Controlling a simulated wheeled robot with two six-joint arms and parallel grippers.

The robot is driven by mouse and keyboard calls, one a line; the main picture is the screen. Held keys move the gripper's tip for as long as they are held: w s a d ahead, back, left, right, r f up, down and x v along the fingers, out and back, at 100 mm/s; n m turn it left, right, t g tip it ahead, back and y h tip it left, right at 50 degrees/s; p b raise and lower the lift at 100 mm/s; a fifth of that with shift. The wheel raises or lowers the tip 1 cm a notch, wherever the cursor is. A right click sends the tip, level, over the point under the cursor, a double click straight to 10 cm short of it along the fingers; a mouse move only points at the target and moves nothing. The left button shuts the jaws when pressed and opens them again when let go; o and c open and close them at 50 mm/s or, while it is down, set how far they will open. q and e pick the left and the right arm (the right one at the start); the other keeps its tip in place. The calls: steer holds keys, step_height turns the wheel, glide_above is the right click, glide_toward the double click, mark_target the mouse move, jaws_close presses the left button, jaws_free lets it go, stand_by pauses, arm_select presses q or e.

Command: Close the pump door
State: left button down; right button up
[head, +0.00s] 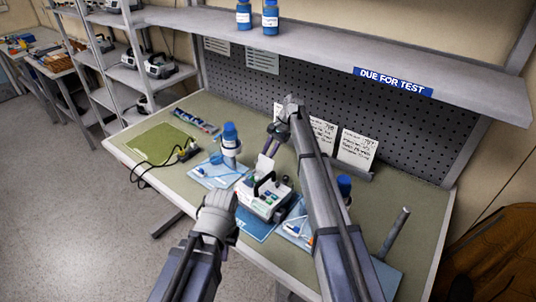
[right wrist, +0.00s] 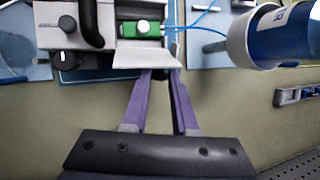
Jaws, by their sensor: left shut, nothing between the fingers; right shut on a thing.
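The infusion pump (head: 262,200) is a white box with a black handle on a blue mat on the workbench. Its door (head: 264,167) shows as a pale plate standing open at the pump's far side. In the right wrist view the door (right wrist: 145,57) juts out beside a green part (right wrist: 142,28) in the open bay. My right gripper (head: 267,153) reaches down from beyond the pump. Its purple fingers (right wrist: 161,74) are shut on the door's edge. My left gripper (head: 222,197) is shut and empty, close to the pump's left side; its fingertips are hard to make out.
A blue-capped bottle (head: 230,138) stands in a holder behind the pump, close to my right gripper. Cards (head: 356,149) stand along the pegboard. A grey post (head: 395,232) rises at the bench's right. A green mat (head: 155,145) and a cabled device lie at the left.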

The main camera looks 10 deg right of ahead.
mark_target(260, 162)
jaws_close()
steer(key=shift+s, duration=0.1)
steer(key=shift+s+a+r+t+h+p, duration=0.4)
steer(key=shift+h+p, duration=0.1)
steer(key=shift+p, duration=0.25)
steer(key=shift+s+a+r+t+h+p, duration=0.15)
steer(key=shift+s+a+t+h+p, duration=0.1)
steer(key=shift+s+t+h+p, duration=0.25)
steer(key=shift+s+a+r+n+t+h, duration=0.1)
steer(key=shift+s+a+n+t+h, duration=0.2)
steer(key=shift+a+t+h, duration=0.4)
steer(key=shift+s+a+t+h, duration=0.3)
steer(key=shift+t+h, duration=0.3)
steer(key=shift+h, duration=0.3)
steer(key=o, duration=0.8)
jaws_free()
steer(key=shift+w+r, duration=0.1)
steer(key=shift+c, duration=0.2)
